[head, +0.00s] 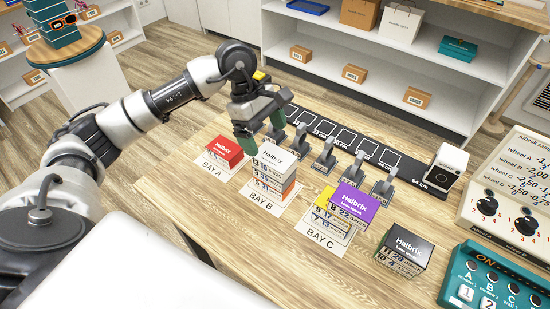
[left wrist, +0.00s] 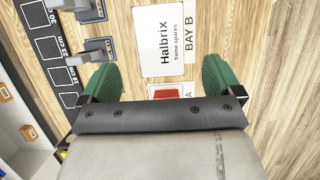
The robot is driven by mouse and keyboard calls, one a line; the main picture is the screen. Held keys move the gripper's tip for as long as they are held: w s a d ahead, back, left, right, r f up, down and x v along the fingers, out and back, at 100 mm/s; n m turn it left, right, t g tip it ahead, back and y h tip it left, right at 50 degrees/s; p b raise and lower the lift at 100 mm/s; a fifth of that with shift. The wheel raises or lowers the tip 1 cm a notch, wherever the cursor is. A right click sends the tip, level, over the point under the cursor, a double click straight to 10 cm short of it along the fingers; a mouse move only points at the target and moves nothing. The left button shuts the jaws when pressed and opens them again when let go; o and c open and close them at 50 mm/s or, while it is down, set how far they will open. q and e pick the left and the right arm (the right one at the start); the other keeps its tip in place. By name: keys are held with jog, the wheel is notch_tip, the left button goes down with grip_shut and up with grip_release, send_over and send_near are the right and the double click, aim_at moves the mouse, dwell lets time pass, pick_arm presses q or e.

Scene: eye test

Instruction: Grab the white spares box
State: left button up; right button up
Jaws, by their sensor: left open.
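The white spares box (head: 277,156), labelled "Halbrix frame spares", lies on top of a stack on the BAY B card (head: 262,203). In the left wrist view the white spares box (left wrist: 172,38) shows from above, beyond the fingertips. My left gripper (head: 259,131) is open, with green fingers, at the far left side of the stack in the head view. In the left wrist view my left gripper (left wrist: 160,72) has nothing between its fingers that it grips. The box's height gap to the fingers cannot be told. My right gripper is not in view.
A red box (head: 224,151) sits on BAY A, left of the stack. A purple box (head: 357,205) tops the BAY C stack, and a black box (head: 407,247) tops another at right. Grey clamp-like stands (head: 324,155) line the black measuring strip (head: 345,140) behind.

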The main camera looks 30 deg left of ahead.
aim_at(274, 156)
pick_arm(q)
jog(key=shift+p+x, duration=0.6)
jog(key=shift+x, duration=2.9)
jog(key=shift+r, duration=0.1)
jog(key=c, duration=1)
jog(key=shift+c, duration=0.2)
jog(key=shift+r, duration=0.15)
